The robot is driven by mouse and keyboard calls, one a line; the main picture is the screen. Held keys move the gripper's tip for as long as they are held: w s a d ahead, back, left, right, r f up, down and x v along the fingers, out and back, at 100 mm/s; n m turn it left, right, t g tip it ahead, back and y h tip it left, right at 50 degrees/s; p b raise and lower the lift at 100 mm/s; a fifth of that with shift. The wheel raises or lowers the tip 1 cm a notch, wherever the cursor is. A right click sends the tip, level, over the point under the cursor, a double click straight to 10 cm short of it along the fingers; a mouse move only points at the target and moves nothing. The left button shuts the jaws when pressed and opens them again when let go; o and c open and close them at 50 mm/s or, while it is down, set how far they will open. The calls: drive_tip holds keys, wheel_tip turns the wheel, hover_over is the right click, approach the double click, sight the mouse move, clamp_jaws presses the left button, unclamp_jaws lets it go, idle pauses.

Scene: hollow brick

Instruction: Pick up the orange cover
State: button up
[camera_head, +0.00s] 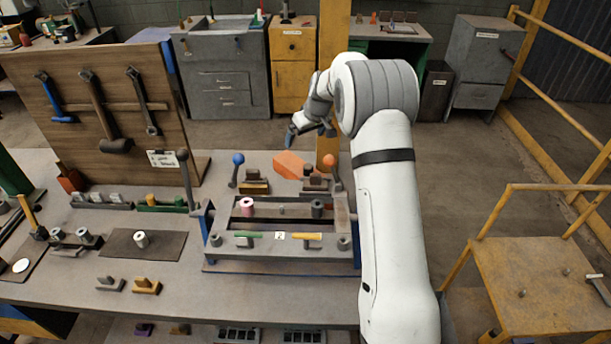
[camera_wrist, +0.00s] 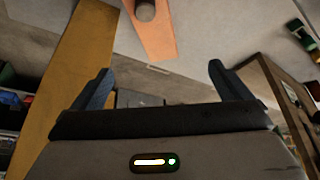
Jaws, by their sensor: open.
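The orange cover (camera_head: 289,164) lies on the workbench just behind the fixture, next to the yellow post. In the wrist view the orange cover (camera_wrist: 153,37) shows at the top, beyond the fingertips, with a round dark knob-like part over it. My gripper (camera_head: 303,127) is above and behind the cover in the head view, apart from it. In the wrist view my gripper (camera_wrist: 160,75) has its two dark fingers spread wide with nothing between them. Part of the cover is cut off by the top edge of the wrist view.
The fixture (camera_head: 220,252) has an upright blue-knobbed lever (camera_head: 238,160) and an orange-knobbed lever (camera_head: 330,161) near the cover. The yellow post (camera_head: 334,80) rises close beside it. A wooden tool board (camera_head: 60,90) stands on the left. A yellow railing (camera_head: 560,120) is on the right.

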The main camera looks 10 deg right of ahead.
drive_tip(key=d+f+b, duration=0.2)
drive_tip(key=b, duration=0.5)
approach(308, 166)
wheel_tip(308, 166, down, 2)
drive_tip(key=shift+w+a+f+b, duration=0.45)
drive_tip(key=shift+w+f+b, duration=0.05)
drive_tip(key=shift+f+b, duration=0.15)
drive_tip(key=shift+p+x, duration=1.25)
drive_tip(key=shift+x, duration=2.55)
drive_tip(key=shift+d, duration=0.2)
drive_tip(key=shift+c, duration=0.4)
drive_tip(key=c, duration=1)
drive_tip(key=shift+c, duration=0.3)
drive_tip(key=shift+r, duration=0.1)
drive_tip(key=shift+c, duration=0.2)
